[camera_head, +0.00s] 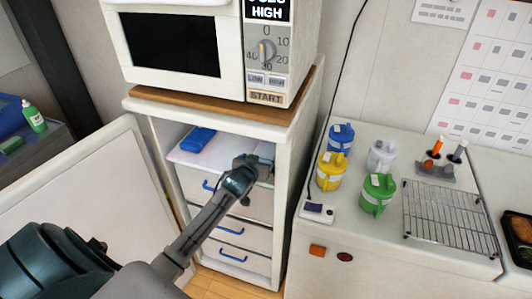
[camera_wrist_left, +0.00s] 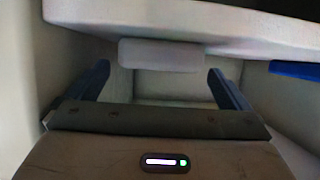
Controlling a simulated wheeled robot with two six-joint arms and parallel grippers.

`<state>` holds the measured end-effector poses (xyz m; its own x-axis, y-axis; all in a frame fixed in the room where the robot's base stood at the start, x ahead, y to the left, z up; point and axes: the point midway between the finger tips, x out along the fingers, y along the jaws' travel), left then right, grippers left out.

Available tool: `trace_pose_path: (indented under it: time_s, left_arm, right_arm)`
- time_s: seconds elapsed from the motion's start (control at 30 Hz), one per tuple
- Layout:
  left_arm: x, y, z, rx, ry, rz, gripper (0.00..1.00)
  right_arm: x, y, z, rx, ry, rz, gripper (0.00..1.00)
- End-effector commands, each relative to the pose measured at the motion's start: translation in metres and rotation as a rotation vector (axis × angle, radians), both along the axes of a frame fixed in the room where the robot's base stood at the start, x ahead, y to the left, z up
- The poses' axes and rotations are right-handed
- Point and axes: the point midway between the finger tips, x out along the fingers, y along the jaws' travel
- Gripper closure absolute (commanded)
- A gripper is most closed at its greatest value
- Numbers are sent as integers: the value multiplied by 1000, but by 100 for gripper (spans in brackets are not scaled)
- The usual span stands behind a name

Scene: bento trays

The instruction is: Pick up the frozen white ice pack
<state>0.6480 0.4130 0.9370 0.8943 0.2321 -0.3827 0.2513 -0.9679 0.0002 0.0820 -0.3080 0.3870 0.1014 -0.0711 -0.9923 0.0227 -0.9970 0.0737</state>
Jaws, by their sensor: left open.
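The white ice pack (camera_wrist_left: 160,55) shows in the left wrist view as a pale rounded block against the white shelf surface. It lies ahead of and between the spread blue fingers of my left gripper (camera_wrist_left: 165,85), with no visible contact. In the head view my left gripper (camera_head: 262,164) reaches into the right side of the cabinet's open compartment. There the arm and gripper hide most of the white pack's area, and I cannot make the pack out clearly. My left gripper is open and empty. My right gripper is not in view.
A blue ice pack (camera_head: 198,139) lies on the left of the same shelf and also shows in the wrist view (camera_wrist_left: 294,70). The cabinet walls and the microwave (camera_head: 180,50) above enclose the compartment. Drawers with blue handles (camera_head: 230,231) sit below. An open white door (camera_head: 85,185) stands left.

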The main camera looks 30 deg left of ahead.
Motion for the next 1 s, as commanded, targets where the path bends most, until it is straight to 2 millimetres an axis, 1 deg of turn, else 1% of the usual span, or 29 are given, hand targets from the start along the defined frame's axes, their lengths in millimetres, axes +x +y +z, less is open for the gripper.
trace_pose_path:
  time_s: [0.03, 0.3, 0.43, 0.67, 0.7, 0.77, 0.9, 0.97, 1.0]
  left_arm:
    - [6, 1, 1, -1, 0, 0, 0]
    - [38, 10, -13, -1, 1, 0, 0]
    - [46, 12, -17, 0, 0, 0, 0]
    - [47, 12, -19, 1, 0, 0, 0]
    - [47, 12, -19, 1, 0, 0, 2]
    - [47, 12, -19, 1, 0, 0, 14]
    - [47, 12, -19, 0, 0, 0, 41]
    - [47, 12, -19, 0, 0, 0, 53]
    - [47, 12, -18, 0, -2, -1, 55]
  right_arm:
    - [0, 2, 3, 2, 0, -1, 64]
    - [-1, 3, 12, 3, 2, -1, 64]
    - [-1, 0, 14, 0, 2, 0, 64]
    - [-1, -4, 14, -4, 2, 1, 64]
    - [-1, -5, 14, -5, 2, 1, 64]
    - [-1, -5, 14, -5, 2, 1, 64]
    - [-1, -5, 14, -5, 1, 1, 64]
    - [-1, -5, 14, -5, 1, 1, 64]
    - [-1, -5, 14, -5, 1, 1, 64]
